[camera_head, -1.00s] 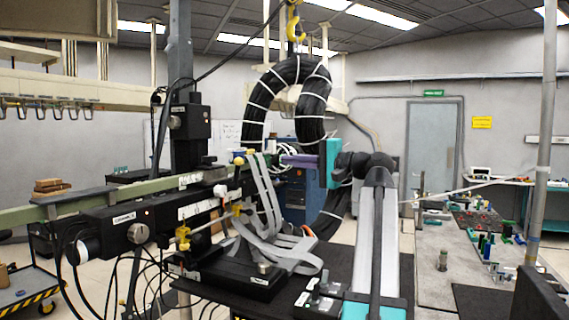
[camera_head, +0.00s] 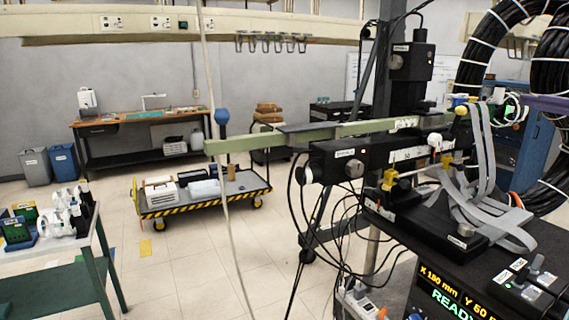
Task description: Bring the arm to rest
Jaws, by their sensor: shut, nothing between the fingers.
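My gripper cannot be made out in the current head view. The arm's white and teal links are outside the picture. A purple bar (camera_head: 548,103) enters from the right edge and ends near the coil bench. I cannot tell whether it belongs to my arm. The coil bench (camera_head: 455,232) is a black stage with grey ribbon cables (camera_head: 480,160), yellow knobs and a long pale green beam (camera_head: 290,138) reaching left.
A thick black cable bundle (camera_head: 490,45) loops at the upper right. A cart (camera_head: 205,196) with striped edges stands mid-floor. A green-legged table (camera_head: 60,255) is at the lower left. A readout screen (camera_head: 450,298) shows READY.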

